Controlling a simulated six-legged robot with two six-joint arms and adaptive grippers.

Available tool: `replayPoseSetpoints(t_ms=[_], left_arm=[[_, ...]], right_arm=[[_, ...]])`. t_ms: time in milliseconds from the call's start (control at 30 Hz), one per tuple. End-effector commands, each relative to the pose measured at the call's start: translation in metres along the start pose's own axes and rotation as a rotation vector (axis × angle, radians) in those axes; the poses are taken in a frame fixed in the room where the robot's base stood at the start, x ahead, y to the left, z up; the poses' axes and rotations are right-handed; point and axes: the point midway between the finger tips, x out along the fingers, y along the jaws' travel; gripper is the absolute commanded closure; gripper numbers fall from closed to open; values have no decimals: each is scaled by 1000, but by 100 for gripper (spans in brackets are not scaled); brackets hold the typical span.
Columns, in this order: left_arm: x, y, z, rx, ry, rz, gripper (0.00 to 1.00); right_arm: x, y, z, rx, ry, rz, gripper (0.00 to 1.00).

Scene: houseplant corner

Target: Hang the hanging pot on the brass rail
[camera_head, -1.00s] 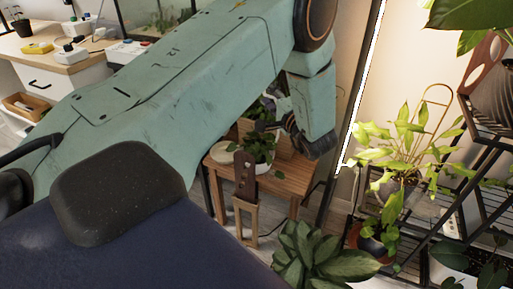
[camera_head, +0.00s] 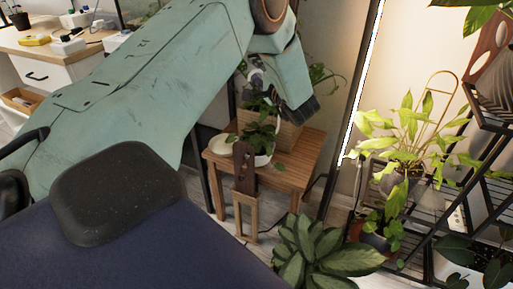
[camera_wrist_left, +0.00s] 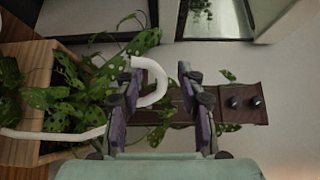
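The hanging pot (camera_head: 263,159) appears as a small white pot with green leaves on the wooden side table, partly hidden by leaves and a brown board. In the left wrist view its white curved hook (camera_wrist_left: 157,79) shows among spotted leaves. My left gripper (camera_head: 277,98) is above the plant, with its arm coming in from the left. In the left wrist view the gripper (camera_wrist_left: 160,105) is open, its fingers on either side of the hook, with a gap at the right finger. I cannot make out the brass rail for certain. My right gripper is not in view.
The wooden table (camera_head: 296,171) also holds a wooden box (camera_head: 288,134) and a pale saucer (camera_head: 220,144). A brown board (camera_head: 243,163) stands in front. A black shelf with plants is at right, and a large leafy plant (camera_head: 325,255) is below the table.

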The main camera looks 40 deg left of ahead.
Motion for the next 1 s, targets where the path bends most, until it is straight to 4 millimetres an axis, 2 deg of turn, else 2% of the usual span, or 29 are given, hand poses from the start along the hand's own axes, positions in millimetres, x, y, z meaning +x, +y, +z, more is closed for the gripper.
replayPoseSetpoints(t_ms=[67,500,1000], left_arm=[[0,0,0,0,0,0,62],[-1,0,0,0,1,0,100],[-1,-1,-1,-2,1,-1,100]], right_arm=[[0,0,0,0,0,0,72],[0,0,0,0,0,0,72],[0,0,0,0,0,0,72]])
